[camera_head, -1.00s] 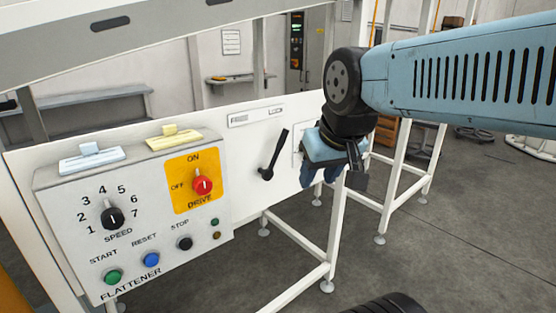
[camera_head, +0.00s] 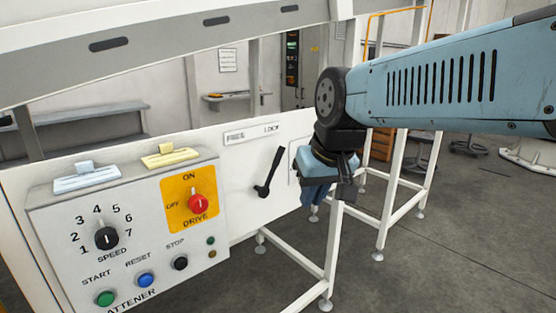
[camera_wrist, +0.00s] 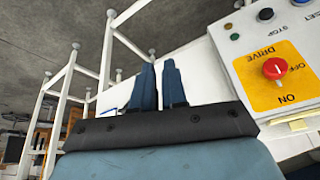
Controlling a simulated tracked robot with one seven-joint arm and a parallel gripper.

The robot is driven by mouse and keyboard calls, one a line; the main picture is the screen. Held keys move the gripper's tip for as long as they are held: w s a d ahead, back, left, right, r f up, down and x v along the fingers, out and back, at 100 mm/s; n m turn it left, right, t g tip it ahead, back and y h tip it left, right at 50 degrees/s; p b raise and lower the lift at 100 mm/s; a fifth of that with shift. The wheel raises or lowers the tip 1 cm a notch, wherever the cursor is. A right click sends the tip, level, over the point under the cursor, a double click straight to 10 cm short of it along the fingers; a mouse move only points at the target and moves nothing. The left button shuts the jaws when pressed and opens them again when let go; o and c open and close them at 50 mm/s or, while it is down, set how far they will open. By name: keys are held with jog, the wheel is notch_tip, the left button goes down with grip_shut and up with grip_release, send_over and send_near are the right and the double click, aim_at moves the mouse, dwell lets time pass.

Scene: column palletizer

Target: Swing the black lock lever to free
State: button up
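The black lock lever (camera_head: 268,172) is on the white panel, right of the control box. Its handle leans up and to the right, towards the word LOCK on the label plate (camera_head: 251,133); FREE is on the plate's left side. My gripper (camera_head: 318,196) hangs to the right of the lever in the head view, apart from it. In the wrist view my gripper (camera_wrist: 159,84) shows two blue fingers with a narrow gap and nothing seen between them. The lever cannot be made out in the wrist view.
The control box (camera_head: 127,235) with the red DRIVE switch (camera_head: 197,204), SPEED knob and several buttons is left of the lever. It also shows in the wrist view (camera_wrist: 240,75). White frame legs (camera_head: 332,255) stand below my gripper. Open floor lies to the right.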

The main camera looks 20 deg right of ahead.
jog(key=w+f+g+y, duration=0.1)
jog(key=w, duration=0.1)
jog(key=w+a+f+m+g+y, duration=0.1)
jog(key=w+y, duration=0.1)
jog(key=w+f+m+g+y, duration=0.1)
jog(key=w, duration=0.1)
jog(key=shift+w+a+f+g+y, duration=0.15)
jog(key=shift+w+f+g+y, duration=0.15)
jog(key=shift+w+g+y, duration=0.1)
grip_shut()
jog(key=w+d+f+m+t+y, duration=0.1)
jog(key=w+d+m+t+y, duration=0.35)
jog(key=w+d+y, duration=0.85)
jog(key=w+d+f+m+t+h, duration=0.1)
jog(key=w+d+m+t+h, duration=0.1)
jog(key=w+d+t, duration=0.3)
jog(key=d+m+t, duration=0.1)
jog(key=d, duration=0.3)
jog(key=shift+d+f, duration=0.25)
jog(key=shift+d, duration=0.15)
jog(key=shift+w+m, duration=0.1)
jog(key=shift+m, duration=0.15)
jog(key=s+a+r+x, duration=0.1)
jog(key=s+x, duration=0.1)
jog(key=x, duration=1.1)
jog(key=shift+s+a, duration=0.15)
